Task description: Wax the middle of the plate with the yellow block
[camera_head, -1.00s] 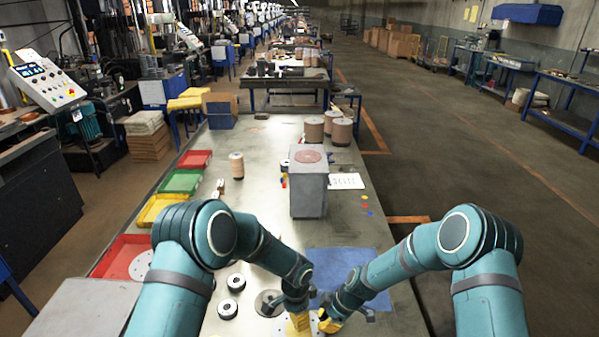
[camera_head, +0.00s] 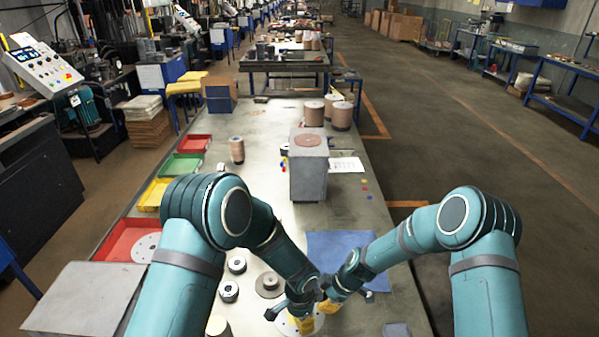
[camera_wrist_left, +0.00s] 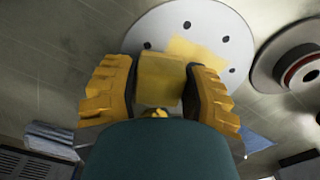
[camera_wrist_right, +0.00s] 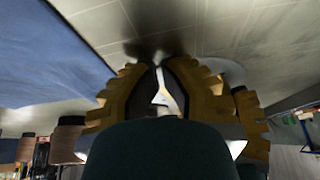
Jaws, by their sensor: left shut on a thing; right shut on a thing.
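The round white plate (camera_head: 283,323) with small holes lies on the bench at the bottom of the head view, partly hidden by my grippers. In the left wrist view the plate (camera_wrist_left: 190,20) carries a pale yellow patch (camera_wrist_left: 195,50) about its middle. My left gripper (camera_head: 304,318) is shut on the yellow block (camera_wrist_left: 160,78), which is over the near part of the plate beside the patch. Whether it touches is unclear. My right gripper (camera_head: 328,300) is shut at the plate's far right edge; the plate (camera_wrist_right: 228,72) shows behind its finger, the grip itself mostly hidden.
A dark-centred disc (camera_head: 270,285) and two small black-and-white rolls (camera_head: 237,265) lie left of the plate. A blue mat (camera_head: 335,248) lies beyond. A grey box (camera_head: 309,175) stands farther back. Coloured trays (camera_head: 155,195) line the left edge.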

